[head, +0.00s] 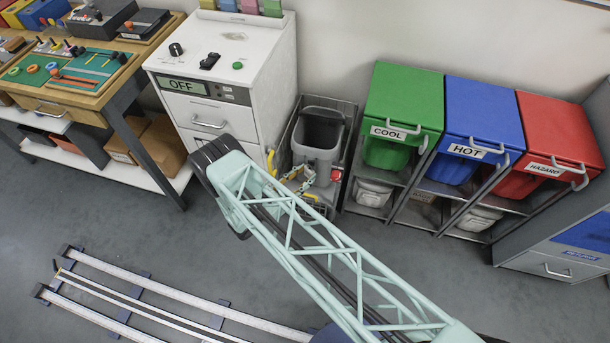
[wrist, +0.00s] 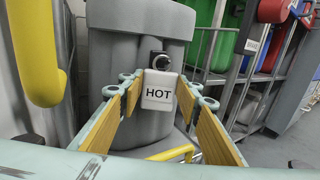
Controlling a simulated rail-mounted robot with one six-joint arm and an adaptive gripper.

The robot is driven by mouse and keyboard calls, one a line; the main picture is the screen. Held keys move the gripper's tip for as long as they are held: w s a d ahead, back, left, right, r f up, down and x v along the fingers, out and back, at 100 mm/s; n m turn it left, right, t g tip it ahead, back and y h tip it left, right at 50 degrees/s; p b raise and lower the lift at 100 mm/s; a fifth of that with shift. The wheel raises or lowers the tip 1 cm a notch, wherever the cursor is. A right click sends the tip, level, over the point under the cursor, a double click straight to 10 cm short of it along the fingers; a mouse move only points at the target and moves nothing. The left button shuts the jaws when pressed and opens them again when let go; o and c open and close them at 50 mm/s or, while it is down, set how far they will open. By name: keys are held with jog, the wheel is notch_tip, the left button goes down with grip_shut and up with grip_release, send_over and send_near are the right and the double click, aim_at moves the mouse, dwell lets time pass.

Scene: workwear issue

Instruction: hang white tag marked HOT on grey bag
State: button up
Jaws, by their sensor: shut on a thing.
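The white tag marked HOT (wrist: 158,92) is held upright between the fingertips of my gripper (wrist: 159,98) in the wrist view, its lettering facing the camera. A small black fitting with a ring (wrist: 158,61) shows right above the tag; I cannot tell whether it belongs to the tag or to the bag. The grey bag (wrist: 125,28) stands close behind the tag, and any contact between them is hidden. In the head view the bag (head: 316,152) stands in a grey frame beside the white cabinet.
A yellow bar (wrist: 37,50) is close at the left in the wrist view. The white cabinet (head: 215,120) stands left of the bag. Green (head: 403,95), blue (head: 483,110) and red (head: 550,125) bins stand right. Floor rails (head: 150,300) lie at the front left.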

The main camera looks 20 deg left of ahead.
jog(key=o, duration=0.8)
jog(key=shift+v, duration=6)
jog(key=shift+r, duration=0.1)
